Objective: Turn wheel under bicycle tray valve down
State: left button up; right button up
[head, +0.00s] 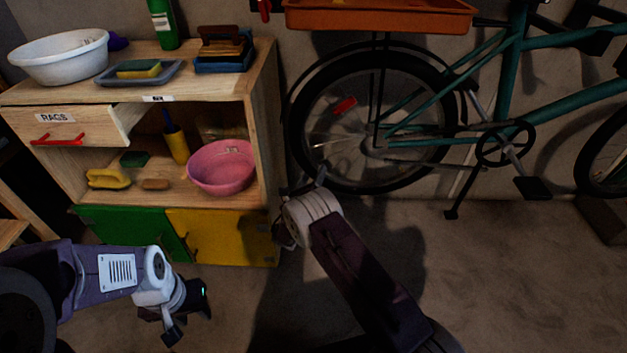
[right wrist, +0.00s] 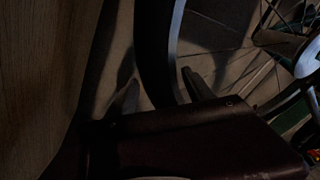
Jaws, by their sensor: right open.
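The bicycle's rear wheel (head: 293,112) has a black tyre and stands under an orange tray (head: 380,14). A red piece (head: 343,106) shows among its spokes; I cannot make out the valve. My right gripper (head: 303,187) is at the wheel's lower left rim, open. In the right wrist view, the dark tyre (right wrist: 155,50) runs down between the two fingers of my right gripper (right wrist: 162,92); I cannot tell whether they touch it. My left gripper (head: 188,320) is low in front of the cabinet, empty, with its fingers apart.
A wooden cabinet (head: 262,105) stands close left of the wheel, holding a pink bowl (head: 222,168). A red-handled drawer (head: 62,128) is partly pulled out. The teal bicycle frame (head: 505,75), pedal and kickstand are at the right. Floor at the lower right is clear.

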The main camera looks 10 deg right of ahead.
aim_at(295, 136)
jog(key=shift+w+d+r, duration=0.1)
jog(key=shift+w+d, duration=0.1)
jog(key=shift+w, duration=0.1)
grip_shut()
jog(key=shift+a+r+p, duration=0.3)
jog(key=shift+r+p, duration=0.1)
jog(key=shift+r, duration=0.05)
jog(key=a+r+m+p, duration=0.1)
jog(key=r+m+p, duration=0.1)
jog(key=r+p, duration=0.1)
jog(key=w+a+r+m+y+p, duration=0.1)
jog(key=a+r+m+p, duration=0.1)
jog(key=r, duration=0.3)
jog(key=a+r+m+g+p, duration=0.1)
jog(key=r+m+p, duration=0.1)
jog(key=r+p, duration=0.1)
jog(key=shift+w+a+r+y+p, duration=0.15)
jog(key=shift+a+r+y+p, duration=0.15)
jog(key=shift+r, duration=0.25)
jog(key=shift+r+m+p, duration=0.5)
jog(key=shift+r+m, duration=0.2)
jog(key=shift+r, duration=0.35)
grip_release()
